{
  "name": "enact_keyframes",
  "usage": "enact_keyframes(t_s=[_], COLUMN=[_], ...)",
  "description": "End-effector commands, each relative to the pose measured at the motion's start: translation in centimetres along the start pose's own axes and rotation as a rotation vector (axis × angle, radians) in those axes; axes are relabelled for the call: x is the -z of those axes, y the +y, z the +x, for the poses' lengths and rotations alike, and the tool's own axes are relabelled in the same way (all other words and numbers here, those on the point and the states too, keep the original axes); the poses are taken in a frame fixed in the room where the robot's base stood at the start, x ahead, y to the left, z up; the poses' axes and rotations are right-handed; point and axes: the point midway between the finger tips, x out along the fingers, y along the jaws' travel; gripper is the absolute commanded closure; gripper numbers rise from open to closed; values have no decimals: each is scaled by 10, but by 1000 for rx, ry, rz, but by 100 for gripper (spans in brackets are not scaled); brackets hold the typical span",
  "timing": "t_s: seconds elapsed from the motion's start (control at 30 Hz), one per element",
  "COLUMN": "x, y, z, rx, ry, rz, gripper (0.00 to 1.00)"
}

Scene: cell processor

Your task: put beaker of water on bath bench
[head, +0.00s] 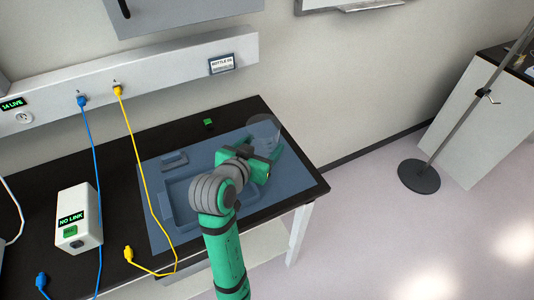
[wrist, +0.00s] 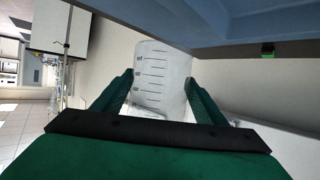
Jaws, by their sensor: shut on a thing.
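A clear beaker (wrist: 162,75) with dark volume marks stands between the two fingers of my gripper (wrist: 160,97) in the wrist view. My gripper is shut on it. In the head view the beaker (head: 264,128) shows faintly at the end of my gripper (head: 266,155), over the back right part of the black bench (head: 120,165). I cannot tell whether the beaker touches the bench or is held above it. The water level in it is hard to make out.
A blue-grey mat (head: 160,236) with a tray (head: 180,218) lies on the bench. A white NO LINK box (head: 80,218), a blue cable (head: 90,150) and a yellow cable (head: 137,160) are at left. A small green-lit block (head: 208,122) sits behind. A stand (head: 418,176) is on the floor at right.

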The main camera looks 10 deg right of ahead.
Motion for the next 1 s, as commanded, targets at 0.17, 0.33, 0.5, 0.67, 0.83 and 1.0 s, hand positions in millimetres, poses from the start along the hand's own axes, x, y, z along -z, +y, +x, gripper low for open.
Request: enact_keyframes(t_s=[0.17, 0.33, 0.5, 0.67, 0.83, 1.0], x=[-13, -17, -29, -48, -49, -51], y=[3, 4, 5, 4, 4, 4], z=[25, 33, 45, 53, 54, 54], rx=[0, 0, 0, 2, 2, 2], ry=[0, 1, -1, -1, 2, 1], rz=[-1, 0, -3, -2, 1, 0], gripper=[80, 80, 80, 80, 80, 80])
